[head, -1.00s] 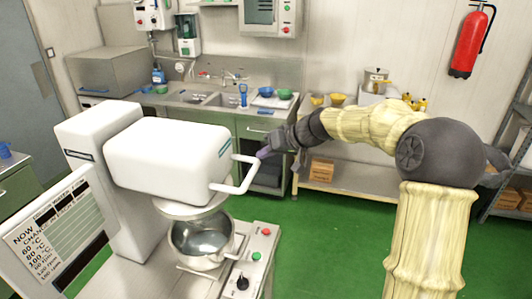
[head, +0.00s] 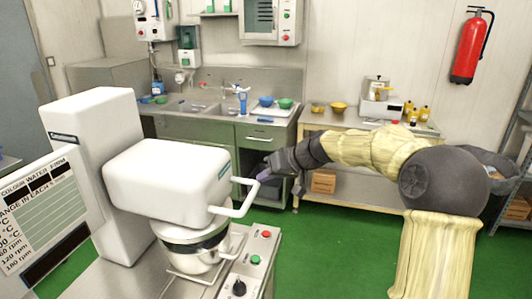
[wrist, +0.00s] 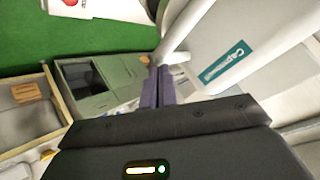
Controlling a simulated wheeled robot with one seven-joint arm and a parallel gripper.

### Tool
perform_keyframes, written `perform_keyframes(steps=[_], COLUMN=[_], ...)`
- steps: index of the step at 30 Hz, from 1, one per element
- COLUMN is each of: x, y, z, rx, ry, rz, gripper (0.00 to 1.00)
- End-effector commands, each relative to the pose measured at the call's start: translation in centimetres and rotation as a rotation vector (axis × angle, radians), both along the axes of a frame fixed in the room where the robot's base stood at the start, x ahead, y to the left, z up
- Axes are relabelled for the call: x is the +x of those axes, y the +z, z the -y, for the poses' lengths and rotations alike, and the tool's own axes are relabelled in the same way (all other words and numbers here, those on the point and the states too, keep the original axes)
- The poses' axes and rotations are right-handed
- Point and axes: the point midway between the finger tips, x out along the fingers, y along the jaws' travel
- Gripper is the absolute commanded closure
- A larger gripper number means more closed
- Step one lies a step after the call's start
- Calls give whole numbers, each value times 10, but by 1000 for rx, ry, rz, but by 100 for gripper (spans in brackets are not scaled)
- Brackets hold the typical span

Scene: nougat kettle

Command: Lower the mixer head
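The white mixer head (head: 165,175) sits roughly level on its column (head: 95,150), low over the steel bowl (head: 195,248). The head hides most of the bowl's mouth, and I cannot tell whether it is fully down. A white U-shaped handle (head: 243,208) sticks out from the head's front. My gripper (head: 263,175) is at the handle's upper outer corner. In the wrist view my gripper's purple fingers (wrist: 159,84) are together with only a thin slit between them. Their tips are at the white handle bar (wrist: 186,27), touching or very near; no bar shows between them.
The mixer's control panel with a red button (head: 266,234) and black knob (head: 239,288) lies below the handle. A sign board (head: 42,225) stands at left. A green sink cabinet (head: 265,165) and a side table (head: 345,125) are behind. Green floor (head: 330,240) is open at right.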

Motion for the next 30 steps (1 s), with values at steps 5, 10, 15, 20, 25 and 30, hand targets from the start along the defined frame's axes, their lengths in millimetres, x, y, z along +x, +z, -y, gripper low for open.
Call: perform_keyframes(steps=[5,10,15,20,25,30], x=[-1,0,0,-1,-2,-2], y=[-36,-51,-57,-60,-61,-62], z=[-1,-1,-1,-1,-1,0], rx=[0,1,1,0,-2,-2], ry=[2,2,0,2,5,7], rz=[-4,-2,-2,-5,-9,-11], gripper=[100,100,100,100,100,100])
